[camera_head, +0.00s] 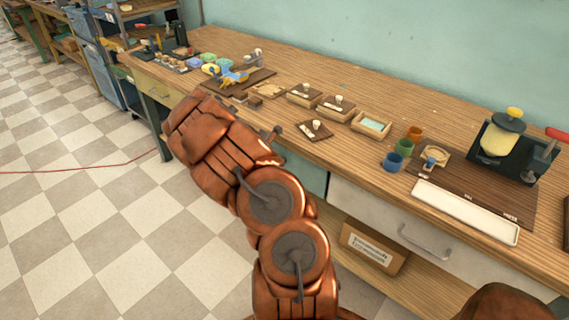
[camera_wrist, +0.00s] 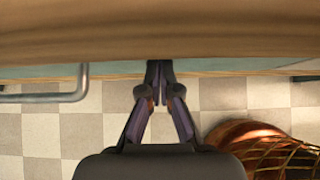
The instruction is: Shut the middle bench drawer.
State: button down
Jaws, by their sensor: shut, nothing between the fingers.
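The middle bench drawer (camera_head: 307,173) has a teal front under the bench top, between a yellow drawer and a white drawer. My arm covers much of it in the head view, so I cannot tell how far it stands out. In the wrist view the teal front (camera_wrist: 225,68) is a thin strip below the wooden bench edge. A grey metal bar handle (camera_wrist: 45,98) shows left of my gripper (camera_wrist: 160,68). My gripper is shut and empty, with its fingertips at the teal strip; whether they touch it is unclear. The head view does not clearly show the gripper.
The yellow drawer (camera_head: 158,88) is left and the white drawer (camera_head: 410,225) right. A cardboard box (camera_head: 372,248) sits on the lower shelf. The bench top carries cups (camera_head: 393,161), wooden trays and a press (camera_head: 503,140). Checkered floor (camera_head: 90,210) lies open in front.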

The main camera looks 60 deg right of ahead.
jog(key=shift+s+d+r, duration=0.2)
jog(key=shift+d+r, duration=0.1)
jog(key=w+a+r, duration=0.1)
jog(key=a+r, duration=0.5)
jog(key=a, duration=0.5)
jog(key=shift+w+a+r, duration=0.25)
jog(key=shift+w+a, duration=0.05)
dwell(0.4)
